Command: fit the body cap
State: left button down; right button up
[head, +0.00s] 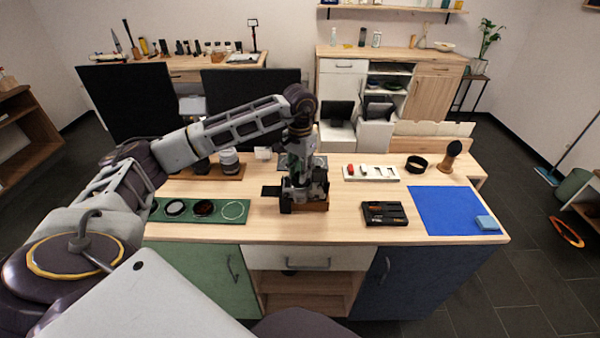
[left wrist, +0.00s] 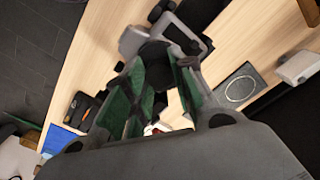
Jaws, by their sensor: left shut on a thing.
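My left gripper (head: 303,192) reaches down over the middle of the table. In the left wrist view its green-padded fingers (left wrist: 155,75) are closed on a dark round piece (left wrist: 154,53), which looks like the body cap. A grey camera body (left wrist: 133,41) with black parts lies right at the fingertips. In the head view the gripper hides most of the camera and its wooden stand (head: 313,206). I cannot tell whether the cap touches the camera mount or is seated in it. My right gripper is not in view.
A green mat (head: 220,218) with round discs lies left, a lens (head: 229,161) behind it. A black tray (head: 384,214) and blue mat (head: 440,208) lie right. A white tray (head: 385,174), black ring (head: 416,163) and brush (head: 451,153) stand behind. Bare wood shows between them.

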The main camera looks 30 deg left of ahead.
pick_arm(q)
jog(key=shift+s+f+m, duration=0.15)
jog(key=shift+f+m, duration=0.15)
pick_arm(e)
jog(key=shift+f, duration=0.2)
pick_arm(q)
jog(key=shift+m+b, duration=0.4)
jog(key=shift+m, duration=0.6)
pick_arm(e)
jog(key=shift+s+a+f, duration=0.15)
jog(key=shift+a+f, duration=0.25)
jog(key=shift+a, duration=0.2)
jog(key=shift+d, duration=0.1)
pick_arm(q)
jog(key=shift+b, duration=0.3)
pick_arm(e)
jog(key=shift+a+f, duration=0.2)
pick_arm(q)
jog(key=shift+f, duration=0.1)
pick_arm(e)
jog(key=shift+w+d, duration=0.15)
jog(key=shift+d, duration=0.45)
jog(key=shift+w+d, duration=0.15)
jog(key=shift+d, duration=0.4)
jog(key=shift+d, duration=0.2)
